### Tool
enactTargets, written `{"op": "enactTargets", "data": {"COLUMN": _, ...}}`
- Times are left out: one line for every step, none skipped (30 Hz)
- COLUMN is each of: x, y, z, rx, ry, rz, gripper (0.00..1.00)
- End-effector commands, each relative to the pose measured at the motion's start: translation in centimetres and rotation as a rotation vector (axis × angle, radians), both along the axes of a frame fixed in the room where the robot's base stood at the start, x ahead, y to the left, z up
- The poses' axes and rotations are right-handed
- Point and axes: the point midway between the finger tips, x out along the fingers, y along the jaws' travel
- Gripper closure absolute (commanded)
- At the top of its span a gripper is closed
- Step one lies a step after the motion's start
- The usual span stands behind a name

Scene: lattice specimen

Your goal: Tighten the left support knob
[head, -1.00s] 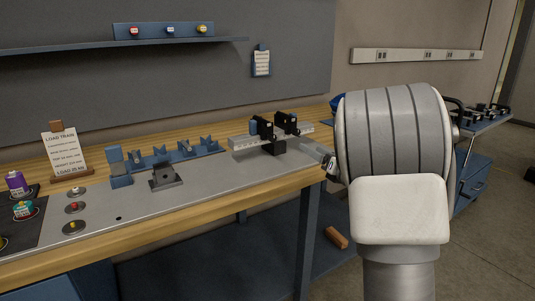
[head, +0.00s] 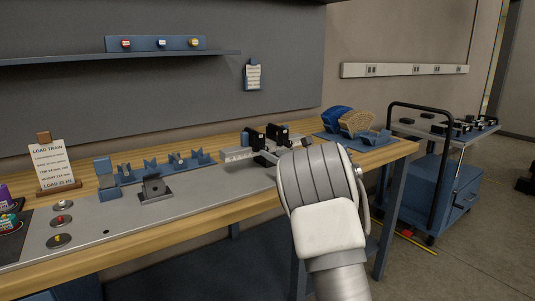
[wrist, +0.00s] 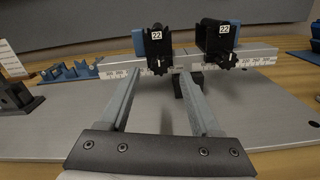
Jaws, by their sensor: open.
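Two black supports labelled 22 sit on a pale ruled rail (wrist: 116,69). The left support (wrist: 155,46) stands left of the rail's middle, with a dark knob (wrist: 157,67) low on its front. The right support (wrist: 213,40) has a similar dark knob (wrist: 222,63). In the head view the left support (head: 253,138) and right support (head: 279,133) show just beyond my arm. My gripper (wrist: 160,77) is open and empty, its fingers pointing at the rail. The left support's knob appears between the fingertips; I cannot tell whether they touch anything. In the head view my arm mostly hides the gripper.
The grey plate (wrist: 80,116) below the rail is mostly clear. A dark block (head: 155,188) and a blue rack (head: 130,175) stand to the left. Blue and tan pieces (head: 355,122) lie at the table's right end. A cart (head: 440,160) stands beyond.

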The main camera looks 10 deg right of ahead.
Motion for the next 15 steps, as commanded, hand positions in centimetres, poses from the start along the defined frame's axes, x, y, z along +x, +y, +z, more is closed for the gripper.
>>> {"op": "enactTargets", "data": {"x": 0.8, "y": 0.4, "z": -0.1, "rx": -0.001, "ry": 0.0, "rz": 0.001, "gripper": 0.36}}
{"op": "enactTargets", "data": {"x": 1.2, "y": 0.6, "z": -0.1, "rx": 0.0, "ry": 0.0, "rz": 0.002, "gripper": 0.36}}
{"op": "enactTargets", "data": {"x": 1.6, "y": 0.7, "z": -0.1, "rx": 0.0, "ry": 0.0, "rz": 0.002, "gripper": 0.36}}
{"op": "enactTargets", "data": {"x": 1.9, "y": 0.9, "z": 0.0, "rx": 0.0, "ry": -0.001, "rz": 0.001, "gripper": 0.36}}
{"op": "enactTargets", "data": {"x": 2.2, "y": 1.0, "z": -0.1, "rx": -0.001, "ry": -0.001, "rz": 0.001, "gripper": 0.36}}
{"op": "enactTargets", "data": {"x": 2.5, "y": 1.1, "z": -0.1, "rx": -0.001, "ry": -0.001, "rz": 0.001, "gripper": 0.36}}
{"op": "enactTargets", "data": {"x": 2.8, "y": 1.2, "z": -0.1, "rx": 0.0, "ry": 0.0, "rz": 0.001, "gripper": 0.36}}
{"op": "enactTargets", "data": {"x": 2.9, "y": 1.3, "z": 0.0, "rx": 0.001, "ry": 0.0, "rz": 0.001, "gripper": 0.36}}
{"op": "enactTargets", "data": {"x": 3.1, "y": 1.4, "z": 0.0, "rx": 0.001, "ry": -0.001, "rz": 0.001, "gripper": 0.36}}
{"op": "enactTargets", "data": {"x": 3.3, "y": 1.4, "z": 0.0, "rx": 0.001, "ry": -0.001, "rz": 0.001, "gripper": 0.36}}
{"op": "enactTargets", "data": {"x": 3.4, "y": 1.5, "z": 0.0, "rx": 0.001, "ry": 0.0, "rz": 0.0, "gripper": 0.36}}
{"op": "enactTargets", "data": {"x": 3.5, "y": 1.5, "z": 0.0, "rx": 0.001, "ry": 0.0, "rz": 0.0, "gripper": 0.36}}
{"op": "enactTargets", "data": {"x": 3.5, "y": 1.5, "z": 0.0, "rx": 0.002, "ry": 0.001, "rz": 0.0, "gripper": 0.36}}
{"op": "enactTargets", "data": {"x": 3.6, "y": 1.5, "z": 0.0, "rx": 0.002, "ry": 0.001, "rz": 0.0, "gripper": 0.36}}
{"op": "enactTargets", "data": {"x": 3.6, "y": 1.6, "z": 0.0, "rx": 0.002, "ry": 0.001, "rz": 0.0, "gripper": 0.36}}
